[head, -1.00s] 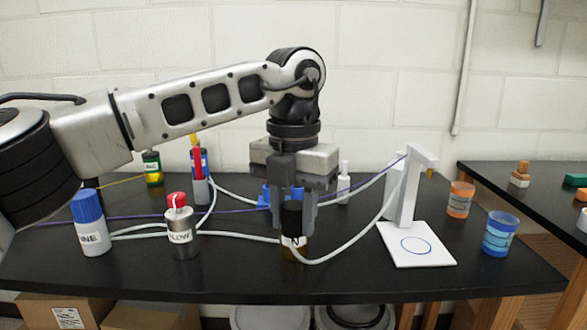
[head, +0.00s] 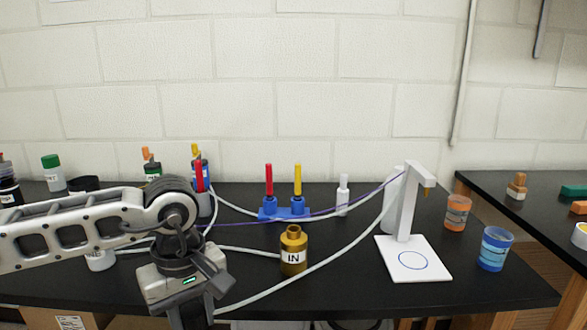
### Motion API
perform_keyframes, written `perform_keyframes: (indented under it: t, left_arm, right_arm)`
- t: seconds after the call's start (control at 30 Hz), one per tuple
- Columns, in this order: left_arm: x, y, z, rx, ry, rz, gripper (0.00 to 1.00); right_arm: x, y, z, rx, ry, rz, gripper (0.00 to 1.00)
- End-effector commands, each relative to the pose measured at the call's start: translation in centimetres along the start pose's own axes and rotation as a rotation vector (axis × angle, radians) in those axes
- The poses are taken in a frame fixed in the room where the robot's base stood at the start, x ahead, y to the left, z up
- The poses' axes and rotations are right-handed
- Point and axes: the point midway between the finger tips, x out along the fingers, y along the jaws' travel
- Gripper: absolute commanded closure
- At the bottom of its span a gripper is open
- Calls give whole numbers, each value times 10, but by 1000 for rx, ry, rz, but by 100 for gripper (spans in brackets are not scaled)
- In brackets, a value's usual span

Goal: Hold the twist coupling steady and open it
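The brass twist coupling half (head: 294,258) marked "IN" stands upright on the black table, with an open neck on top. Nothing sits on the neck. A pale hose (head: 250,251) reaches it from the left. Another pale hose (head: 315,270) runs from the white stand down to my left gripper (head: 190,318) at the bottom edge. That gripper points down, apart from the brass part and to its left. Its fingertips are cut off by the picture edge, so what is between them is hidden. My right gripper is not in view.
A blue holder (head: 284,213) with a red and a yellow peg stands behind the brass part. The white stand (head: 408,215), an orange cup (head: 457,213) and a blue cup (head: 495,248) are at right. Several bottles stand at the left, partly behind my arm.

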Motion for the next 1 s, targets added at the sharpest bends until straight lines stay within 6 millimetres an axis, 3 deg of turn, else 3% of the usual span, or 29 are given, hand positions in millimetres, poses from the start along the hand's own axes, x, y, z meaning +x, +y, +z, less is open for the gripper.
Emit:
perform_keyframes:
  t: [0.1,0.33,0.87,1.0]
  left_arm:
    - [9,-27,3,270,-3,-1,95]
    - [21,-55,11,614,-4,4,95]
    - [25,-60,14,691,-6,5,95]
    - [23,-60,13,690,-2,5,95]
  right_arm:
    - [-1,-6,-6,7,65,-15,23]
    - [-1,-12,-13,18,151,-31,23]
    - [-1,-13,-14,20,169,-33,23]
    - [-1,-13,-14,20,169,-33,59]
